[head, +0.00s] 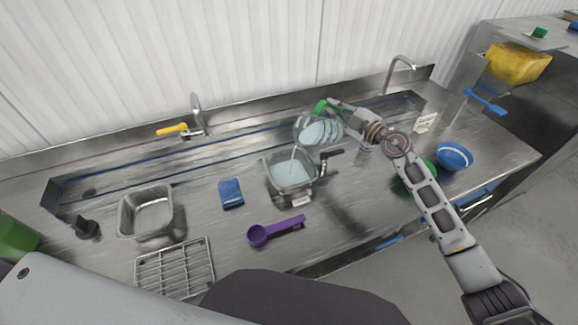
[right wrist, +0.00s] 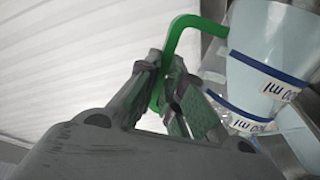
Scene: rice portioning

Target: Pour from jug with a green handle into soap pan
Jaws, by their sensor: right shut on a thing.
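The clear jug with a green handle (head: 311,130) is tilted to the left above the soap pan (head: 269,176). A thin pale stream runs from its lip into the pan, which holds pale liquid. My right gripper (head: 338,107) is shut on the jug's green handle. The right wrist view shows the gripper (right wrist: 163,82) closed around the green handle (right wrist: 183,25), with blue bands and volume labels on the jug (right wrist: 258,45). A small label stands at the pan's front, its text too small to read. My left gripper is not in view.
An empty metal pan (head: 123,215), a blue sponge (head: 231,193), a purple scoop (head: 259,235) and a wire rack (head: 137,272) lie to the left and front. A blue bowl (head: 455,156) stands right. Taps (head: 197,115) line the back sink.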

